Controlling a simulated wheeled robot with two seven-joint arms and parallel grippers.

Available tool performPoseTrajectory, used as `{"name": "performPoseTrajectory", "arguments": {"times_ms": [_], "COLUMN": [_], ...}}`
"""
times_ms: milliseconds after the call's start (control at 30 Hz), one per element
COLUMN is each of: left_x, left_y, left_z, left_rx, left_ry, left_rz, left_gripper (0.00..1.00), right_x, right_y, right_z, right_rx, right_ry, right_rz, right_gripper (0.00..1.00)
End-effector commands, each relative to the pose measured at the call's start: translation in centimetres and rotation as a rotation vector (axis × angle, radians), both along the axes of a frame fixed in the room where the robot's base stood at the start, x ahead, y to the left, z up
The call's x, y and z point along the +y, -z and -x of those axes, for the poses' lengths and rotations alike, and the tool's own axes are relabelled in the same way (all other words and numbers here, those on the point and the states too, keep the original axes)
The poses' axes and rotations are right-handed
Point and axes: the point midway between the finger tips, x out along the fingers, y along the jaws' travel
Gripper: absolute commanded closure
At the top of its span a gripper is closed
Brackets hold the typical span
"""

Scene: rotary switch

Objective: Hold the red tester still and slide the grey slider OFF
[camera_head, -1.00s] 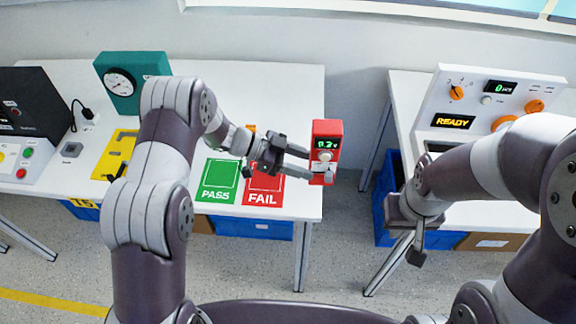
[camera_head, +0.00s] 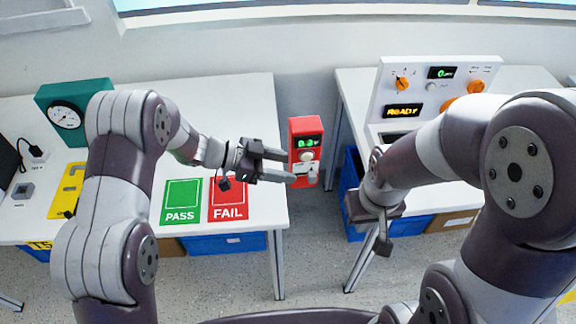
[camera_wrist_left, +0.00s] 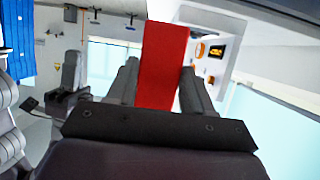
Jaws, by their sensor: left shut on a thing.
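The red tester (camera_head: 305,127) is upright, held in the air off the right edge of the left table. Its face has a green-lit display, a round pale knob (camera_head: 306,156) and a small light plate below. The grey slider (camera_head: 312,177) seems to be at that plate, too small to read its position. My left gripper (camera_head: 290,168) is shut on the tester from the left. In the left wrist view the red body (camera_wrist_left: 162,65) stands between the two fingers. My right gripper (camera_head: 383,238) hangs to the tester's right, apart from it; its jaw opening is unclear.
The left table holds a green PASS mat (camera_head: 182,201), a red FAIL mat (camera_head: 229,199) and a teal gauge box (camera_head: 72,105). A white panel (camera_head: 440,85) with orange knobs and a READY display stands on the right table. A gap separates the tables.

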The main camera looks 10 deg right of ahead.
Motion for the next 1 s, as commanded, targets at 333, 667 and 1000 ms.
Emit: {"name": "performPoseTrajectory", "arguments": {"times_ms": [333, 667, 1000], "left_x": [2.5, 4.9, 7.3], "left_y": [-0.2, -0.1, -0.1], "left_z": [-1.4, -2.7, -4.1], "left_rx": [0.000, -0.001, -0.002], "left_ry": [-0.001, -0.001, -0.001], "left_rz": [0.001, 0.001, 0.001], "left_gripper": [0.93, 0.93, 0.93], "right_x": [0.0, 0.0, 0.0], "right_y": [-1.0, -1.6, -1.9], "right_z": [0.0, 0.0, 0.0], "right_rx": [0.000, 0.000, 0.000], "right_ry": [0.000, 0.000, 0.000], "right_rz": [0.000, 0.000, 0.000], "right_gripper": [1.00, 1.00, 1.00]}}
